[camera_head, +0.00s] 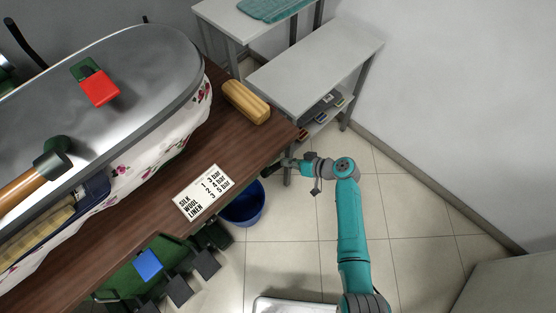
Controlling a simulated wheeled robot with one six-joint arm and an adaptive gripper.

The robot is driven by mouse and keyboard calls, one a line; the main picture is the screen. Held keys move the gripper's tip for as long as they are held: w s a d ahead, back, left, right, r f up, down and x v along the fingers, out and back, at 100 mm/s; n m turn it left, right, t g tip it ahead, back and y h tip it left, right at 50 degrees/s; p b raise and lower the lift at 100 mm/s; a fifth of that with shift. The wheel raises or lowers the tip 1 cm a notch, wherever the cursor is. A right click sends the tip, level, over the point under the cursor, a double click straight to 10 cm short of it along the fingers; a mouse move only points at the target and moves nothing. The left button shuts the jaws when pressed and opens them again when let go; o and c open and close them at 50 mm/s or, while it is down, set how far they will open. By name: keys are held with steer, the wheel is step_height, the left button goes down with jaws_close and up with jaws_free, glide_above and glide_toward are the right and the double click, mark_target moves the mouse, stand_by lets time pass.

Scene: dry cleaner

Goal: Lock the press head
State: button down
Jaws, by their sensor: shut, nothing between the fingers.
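The press head (130,60) is a large grey metal shape with a rounded end at the upper left, over a flower-patterned padded cover (180,135). A red block on a green mount (99,88) sits on its top. A wooden handle on a dark bracket (25,187) sticks out at its near left side. I cannot tell whether the head is locked. My gripper (272,168) is shut and empty at the right edge of the wooden table, apart from the press and well to the right of the red block and handle.
The brown table (150,195) carries a pressure card (204,192) and a yellow wooden block (246,102). Below are a blue bucket (245,205), a blue block (148,264) and dark pedals (180,290). A grey shelf table (315,65) stands behind. Tiled floor is open at right.

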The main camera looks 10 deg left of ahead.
steer(key=shift+s+f+m+g+y, duration=0.1)
steer(key=shift+f+m+g+y, duration=0.2)
steer(key=shift+f, duration=0.6)
steer(key=shift+a+f, duration=0.1)
steer(key=shift+f, duration=0.05)
